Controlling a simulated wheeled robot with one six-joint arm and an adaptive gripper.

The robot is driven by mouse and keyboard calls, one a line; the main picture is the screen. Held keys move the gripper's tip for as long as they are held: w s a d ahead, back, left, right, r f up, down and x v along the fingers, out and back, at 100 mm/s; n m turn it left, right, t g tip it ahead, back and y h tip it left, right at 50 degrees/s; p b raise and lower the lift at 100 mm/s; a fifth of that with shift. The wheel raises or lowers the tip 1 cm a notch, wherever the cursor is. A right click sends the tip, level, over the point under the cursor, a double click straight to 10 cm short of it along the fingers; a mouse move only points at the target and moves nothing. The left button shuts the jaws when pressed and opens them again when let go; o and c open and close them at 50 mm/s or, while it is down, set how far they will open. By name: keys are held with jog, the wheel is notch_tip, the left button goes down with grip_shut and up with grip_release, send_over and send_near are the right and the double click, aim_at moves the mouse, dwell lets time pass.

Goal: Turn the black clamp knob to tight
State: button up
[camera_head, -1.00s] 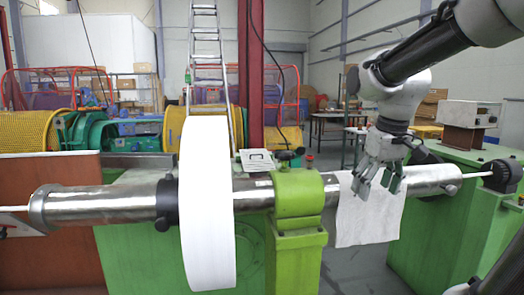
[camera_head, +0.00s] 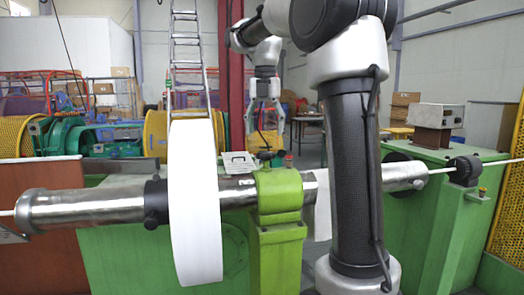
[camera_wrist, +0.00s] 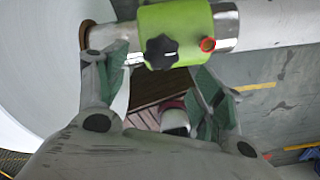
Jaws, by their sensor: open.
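The black clamp knob (camera_head: 266,157) sits on top of the bright green clamp block (camera_head: 278,200) that holds the steel tube. In the wrist view the knob (camera_wrist: 161,52) is a black lobed handle in front of the green block (camera_wrist: 180,20). My gripper (camera_head: 266,118) points down, its fingers spread and empty, and appears above the knob in the head view. In the wrist view the open fingers (camera_wrist: 158,75) lie either side of the knob in the picture, with no contact visible. Exact height above it is unclear.
A red button (camera_head: 288,160) stands right beside the knob and also shows in the wrist view (camera_wrist: 207,44). A large white disc (camera_head: 196,205) stands close on the left. The steel tube (camera_head: 95,205) runs across. A ladder (camera_head: 188,65) and red post stand behind.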

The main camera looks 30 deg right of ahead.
aim_at(265, 152)
notch_tip(265, 152, down, 7)
jog(key=shift+r, duration=0.1)
dwell(0.3)
jog(key=c, duration=1)
